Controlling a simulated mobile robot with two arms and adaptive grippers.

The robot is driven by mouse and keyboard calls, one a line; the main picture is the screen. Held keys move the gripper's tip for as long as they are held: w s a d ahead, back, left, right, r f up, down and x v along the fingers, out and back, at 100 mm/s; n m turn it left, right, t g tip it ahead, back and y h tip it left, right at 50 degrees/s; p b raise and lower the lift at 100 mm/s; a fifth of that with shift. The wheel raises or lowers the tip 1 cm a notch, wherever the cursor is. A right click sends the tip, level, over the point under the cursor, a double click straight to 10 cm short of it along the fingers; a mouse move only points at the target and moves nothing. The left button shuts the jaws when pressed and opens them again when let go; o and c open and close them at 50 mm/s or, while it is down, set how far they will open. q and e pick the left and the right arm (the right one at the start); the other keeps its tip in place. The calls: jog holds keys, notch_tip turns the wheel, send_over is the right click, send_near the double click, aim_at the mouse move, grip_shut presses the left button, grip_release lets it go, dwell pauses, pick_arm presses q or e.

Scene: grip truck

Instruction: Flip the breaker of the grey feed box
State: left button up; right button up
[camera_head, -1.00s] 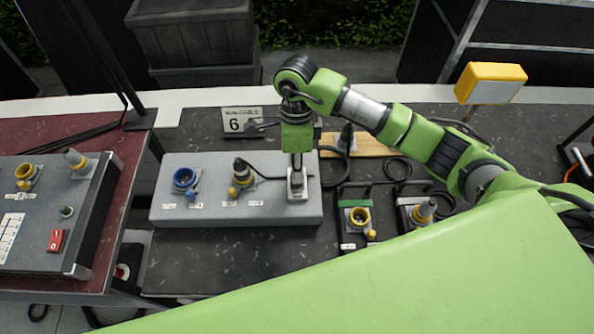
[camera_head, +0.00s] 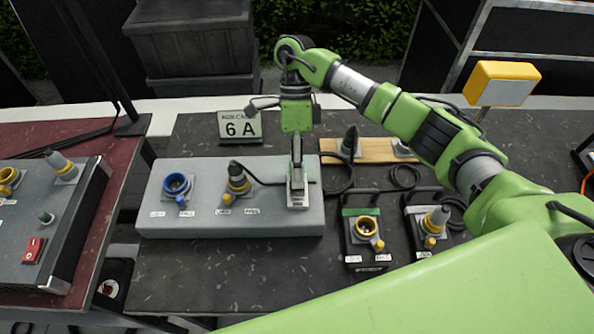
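The grey feed box (camera_head: 265,222) lies on the dark table in the middle of the view. My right gripper (camera_head: 297,196) points down at the right end of the box, over a pale plate there. The gripper covers the breaker area, so the breaker and its position are hidden. Whether the fingers are open or shut, or touch anything, is not clear. My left gripper is not in view.
Two small dark boxes with yellow connectors (camera_head: 366,226) (camera_head: 434,220) stand to the right. A wooden board (camera_head: 372,150) lies behind them. Another grey box with a red switch (camera_head: 34,250) is on the left table.

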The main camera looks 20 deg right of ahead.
jog(key=v, duration=0.8)
dwell(0.4)
dwell(0.4)
